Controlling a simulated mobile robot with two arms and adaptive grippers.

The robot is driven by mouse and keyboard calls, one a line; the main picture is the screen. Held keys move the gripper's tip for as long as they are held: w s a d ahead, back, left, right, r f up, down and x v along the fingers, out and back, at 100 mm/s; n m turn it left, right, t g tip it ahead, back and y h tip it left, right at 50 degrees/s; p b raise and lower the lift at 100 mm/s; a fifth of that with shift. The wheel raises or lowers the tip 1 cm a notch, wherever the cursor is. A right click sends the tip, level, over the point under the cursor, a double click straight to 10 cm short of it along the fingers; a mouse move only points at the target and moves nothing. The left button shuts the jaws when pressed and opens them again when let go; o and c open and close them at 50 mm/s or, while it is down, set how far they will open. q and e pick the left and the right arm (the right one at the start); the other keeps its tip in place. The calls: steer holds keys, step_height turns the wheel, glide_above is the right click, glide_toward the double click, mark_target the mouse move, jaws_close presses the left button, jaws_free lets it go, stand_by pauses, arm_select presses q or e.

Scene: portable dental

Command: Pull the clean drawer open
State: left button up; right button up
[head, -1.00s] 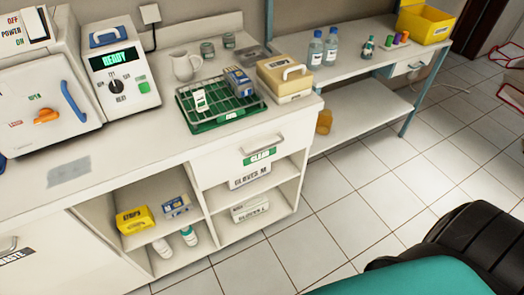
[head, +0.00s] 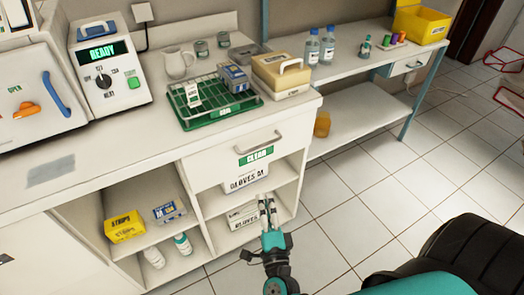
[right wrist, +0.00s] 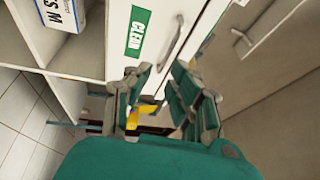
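The clean drawer (head: 225,163) is a white front below the counter top, with a green CLEAN label (head: 256,155) and a grey bar handle (head: 262,142). It looks shut. In the right wrist view the label (right wrist: 138,34) and handle (right wrist: 171,44) are ahead of the fingers. My right gripper (head: 267,203) is below the drawer in the head view, in front of the lower shelf. In the right wrist view the right gripper (right wrist: 160,78) has its teal and grey fingers apart with nothing between them. The handle lies beyond the fingertips, apart from them. My left gripper is not in view.
Glove boxes (head: 246,178) stand on the shelves under the drawer. The counter top (head: 110,150) holds a green rack (head: 222,114) and a beige box (head: 283,85). A side table (head: 365,100) stands at the right. The tiled floor (head: 345,220) before it is clear.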

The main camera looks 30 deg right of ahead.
steer(key=r+m+h, duration=0.1)
steer(key=r, duration=0.1)
glide_toward(262, 144)
steer(key=shift+m, duration=0.3)
steer(key=x, duration=1)
steer(key=shift+f, duration=0.3)
jaws_close()
